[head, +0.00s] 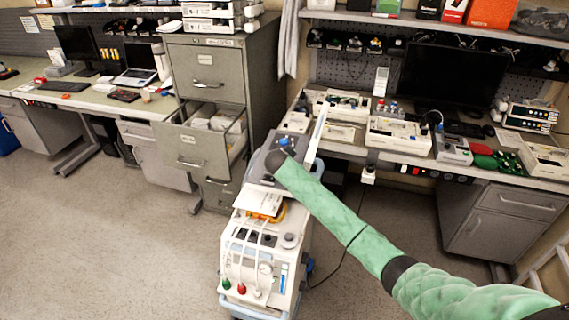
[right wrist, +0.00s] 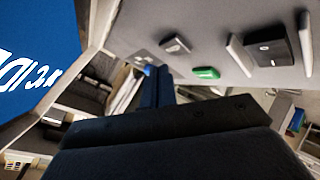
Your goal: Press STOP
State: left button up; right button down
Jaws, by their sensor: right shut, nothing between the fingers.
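A medical device with a grey top panel (head: 258,165) stands on the white cart in the middle of the head view. My right arm reaches it from the right, and its dark wrist (head: 276,160) hides part of the panel. In the right wrist view my right gripper (right wrist: 157,80) is shut and empty, its dark fingers pointing toward the grey panel (right wrist: 205,30). No STOP label is readable. I cannot tell whether the fingertips touch the panel.
A blue screen (right wrist: 35,60) with white lettering is close at left in the right wrist view. The cart (head: 262,265) has hoses in front. A filing cabinet (head: 208,70) with an open drawer stands behind left. A bench (head: 350,145) with devices is behind right. Floor at left is clear.

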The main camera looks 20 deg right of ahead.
jog(key=shift+s+a+r+p, duration=0.1)
jog(key=shift+s+r+p, duration=0.1)
jog(key=shift+r+p, duration=0.6)
jog(key=shift+s+a+r+p, duration=0.15)
jog(key=shift+r+p, duration=0.25)
jog(key=shift+r, duration=0.7)
